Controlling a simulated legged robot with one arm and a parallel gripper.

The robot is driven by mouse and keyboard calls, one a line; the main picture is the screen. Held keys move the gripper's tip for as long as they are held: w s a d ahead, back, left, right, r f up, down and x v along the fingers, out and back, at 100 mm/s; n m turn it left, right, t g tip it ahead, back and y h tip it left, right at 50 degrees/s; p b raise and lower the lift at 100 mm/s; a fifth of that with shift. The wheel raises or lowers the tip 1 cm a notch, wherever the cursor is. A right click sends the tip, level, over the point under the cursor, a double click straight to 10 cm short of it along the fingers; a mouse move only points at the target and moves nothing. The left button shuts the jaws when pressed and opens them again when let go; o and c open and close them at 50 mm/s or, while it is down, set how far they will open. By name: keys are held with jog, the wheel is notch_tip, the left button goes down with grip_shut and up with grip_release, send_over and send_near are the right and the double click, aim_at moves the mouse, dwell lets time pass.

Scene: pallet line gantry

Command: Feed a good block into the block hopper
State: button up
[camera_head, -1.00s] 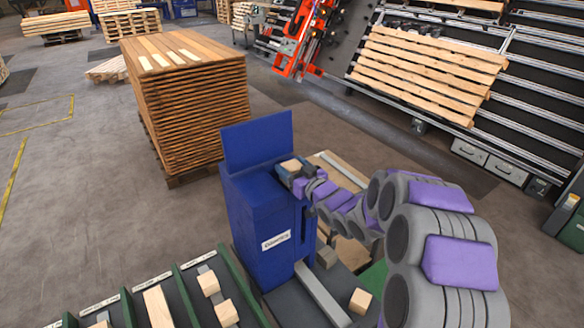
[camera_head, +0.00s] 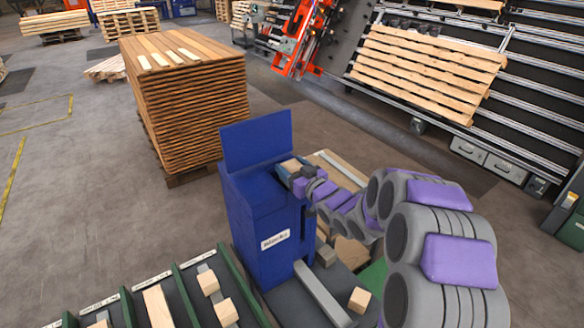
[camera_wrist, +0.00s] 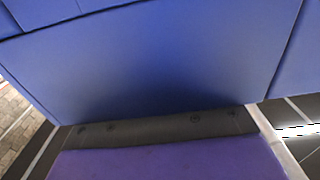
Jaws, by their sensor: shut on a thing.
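The block hopper (camera_head: 268,232) is a tall blue box with an upright back plate and a white label on its front. My gripper (camera_head: 287,171) is at the top of the hopper, by its right side, shut on a pale wooden block (camera_head: 291,164). The block is at the hopper's open top, and I cannot tell whether it touches the hopper. In the wrist view the blue hopper (camera_wrist: 160,60) fills most of the picture. The block and the jaw tips are hidden there.
Loose wooden blocks lie in the green-walled lanes (camera_head: 180,278) at lower left. Another block (camera_head: 359,299) lies right of the hopper, near a grey rail (camera_head: 322,293). A tall stack of boards (camera_head: 190,110) stands behind. The floor at left is mostly clear.

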jog(key=shift+f, duration=0.25)
jog(key=o, duration=1.1)
jog(key=shift+o, duration=0.2)
jog(key=b+v, duration=0.2)
jog(key=v, duration=1.5)
jog(key=shift+s+d, duration=0.1)
jog(key=shift+d, duration=0.05)
jog(key=shift+f, duration=0.1)
